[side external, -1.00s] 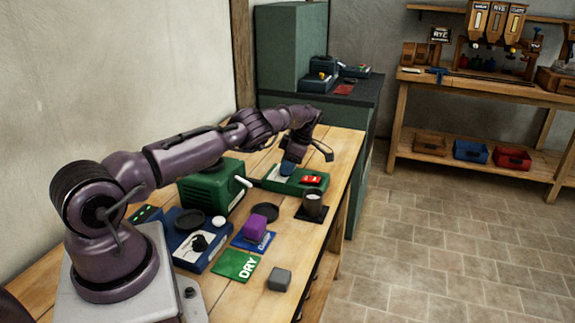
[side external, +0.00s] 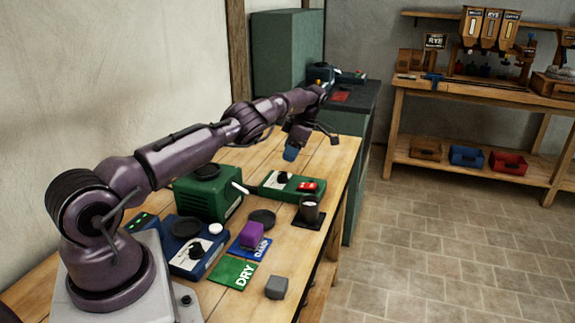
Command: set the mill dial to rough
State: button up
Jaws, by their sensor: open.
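A low green control box (side external: 266,190) lies on the wooden table beyond the green mill body (side external: 208,197). Its top carries a white plate with a small dark dial knob (side external: 282,178) and a red switch (side external: 308,187). The knob's pointer and the plate's marks are too small to read. My gripper (side external: 311,147) is open and empty, raised above and beyond the control box, apart from the knob. One blue-tipped finger points down and the other spreads to the right.
A blue box (side external: 187,262) with its own black knob stands nearer. A dark cup (side external: 310,208), a purple block (side external: 252,234) on a blue card, a green DRY card (side external: 233,273) and a grey block (side external: 276,287) lie on the table. The table's far end is clear.

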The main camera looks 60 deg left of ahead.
jog(key=shift+r, duration=2.2)
jog(key=f+m, duration=0.1)
jog(key=s+a+m, duration=0.1)
jog(key=m, duration=0.1)
jog(key=s+a+f+m, duration=0.1)
jog(key=shift+f+m, duration=0.3)
jog(key=shift+m, duration=0.1)
jog(key=s+d+r+m+t+h, duration=0.25)
jog(key=s+d+r+m, duration=0.35)
jog(key=d+r+m, duration=0.55)
jog(key=s+d+r+m+t, duration=0.2)
jog(key=s+d+r+m, duration=0.1)
jog(key=s+d, duration=0.3)
jog(key=s+d+r+m+t, duration=0.2)
jog(key=s+d+m, duration=0.4)
jog(key=d, duration=0.4)
jog(key=s+d+r+m+t, duration=0.3)
jog(key=s+d+r+m, duration=0.1)
jog(key=d, duration=0.4)
jog(key=shift+s+r+m, duration=0.25)
jog(key=shift+s+m, duration=0.2)
jog(key=shift+s, duration=0.8)
